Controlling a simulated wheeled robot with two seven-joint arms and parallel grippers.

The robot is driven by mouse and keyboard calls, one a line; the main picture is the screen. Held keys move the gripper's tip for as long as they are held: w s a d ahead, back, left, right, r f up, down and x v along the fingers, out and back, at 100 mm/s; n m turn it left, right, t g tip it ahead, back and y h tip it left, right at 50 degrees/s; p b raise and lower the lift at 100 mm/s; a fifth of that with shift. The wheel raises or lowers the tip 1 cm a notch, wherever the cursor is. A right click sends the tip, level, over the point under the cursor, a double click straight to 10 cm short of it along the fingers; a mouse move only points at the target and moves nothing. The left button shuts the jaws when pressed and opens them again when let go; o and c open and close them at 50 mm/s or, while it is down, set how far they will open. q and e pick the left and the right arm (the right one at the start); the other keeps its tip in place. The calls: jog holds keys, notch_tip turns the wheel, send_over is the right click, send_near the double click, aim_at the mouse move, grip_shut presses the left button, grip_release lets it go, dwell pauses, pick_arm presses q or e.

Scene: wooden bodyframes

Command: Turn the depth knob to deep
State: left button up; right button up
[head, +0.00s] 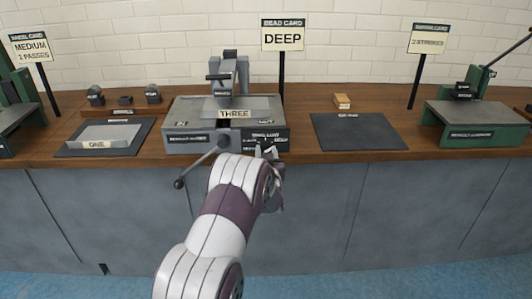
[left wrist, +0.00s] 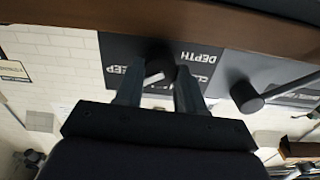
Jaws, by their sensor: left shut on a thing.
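The bead card (head: 283,37) stands behind the middle machine (head: 182,135) and reads DEEP. The dark depth panel (head: 281,133) is on this machine's front right. My left gripper (head: 267,153) is at that panel, with my arm partly in front of it. In the left wrist view the picture is upside down. The round dark depth knob (left wrist: 157,55) sits between the fingers of my left gripper (left wrist: 158,85), which is shut on it. A pale bar shows on the knob, lying aslant. DEPTH and part of DEEP are legible beside it. My right gripper is not in view.
A lever with a ball end (head: 179,184) sticks out left of my arm. A THREE plate (head: 234,114) lies on the machine. A dark mat (head: 358,132) lies to the right, and a green machine (head: 480,136) stands at far right.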

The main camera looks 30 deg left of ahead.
pick_arm(q)
jog(key=shift+f+m, duration=0.1)
jog(key=shift+m, duration=0.4)
jog(key=o, duration=1)
jog(key=shift+o, duration=0.2)
jog(key=p+v, duration=0.1)
jog(key=v, duration=1.1)
jog(key=shift+s, duration=0.4)
jog(key=shift+d, duration=0.1)
